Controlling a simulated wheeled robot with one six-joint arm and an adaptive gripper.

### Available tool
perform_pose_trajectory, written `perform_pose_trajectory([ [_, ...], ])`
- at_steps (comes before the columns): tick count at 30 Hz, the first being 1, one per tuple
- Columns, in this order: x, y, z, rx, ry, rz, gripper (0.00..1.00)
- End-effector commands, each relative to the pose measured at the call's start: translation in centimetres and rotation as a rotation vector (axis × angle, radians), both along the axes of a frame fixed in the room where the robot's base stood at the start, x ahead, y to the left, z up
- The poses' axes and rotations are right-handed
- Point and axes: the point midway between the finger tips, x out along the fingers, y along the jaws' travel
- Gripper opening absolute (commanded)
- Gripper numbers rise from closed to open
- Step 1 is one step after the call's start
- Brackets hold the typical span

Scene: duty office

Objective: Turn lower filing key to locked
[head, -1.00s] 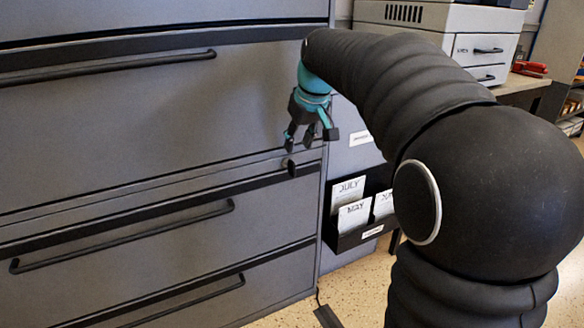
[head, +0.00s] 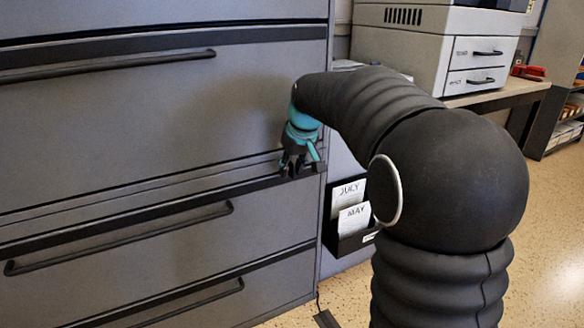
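The grey filing cabinet (head: 130,118) fills the left of the head view, with several drawers and long dark handles. My gripper (head: 297,170), dark with a teal wrist, points down at the dark strip near the cabinet's right edge, above the lower drawers. Its fingers cover the place of the lower filing key and its lock, so I cannot see the key or which way it is turned. I cannot tell whether the fingers are closed on it.
A wall holder (head: 352,236) with cards marked JULY and MAY hangs right of the cabinet. A printer (head: 425,45) stands on a desk at the back right. Speckled floor (head: 535,240) is open at the right.

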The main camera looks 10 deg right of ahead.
Motion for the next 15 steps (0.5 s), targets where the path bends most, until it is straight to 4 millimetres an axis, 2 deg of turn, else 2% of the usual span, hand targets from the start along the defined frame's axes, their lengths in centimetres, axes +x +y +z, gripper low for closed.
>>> perform_pose_trajectory([
  [1,0.00,0.00,0.01,0.000,0.000,0.000,0.14],
  [3,0.00,0.00,0.01,0.000,0.000,0.000,0.00],
  [15,0.04,-0.10,0.10,0.028,0.008,-0.002,0.00],
])
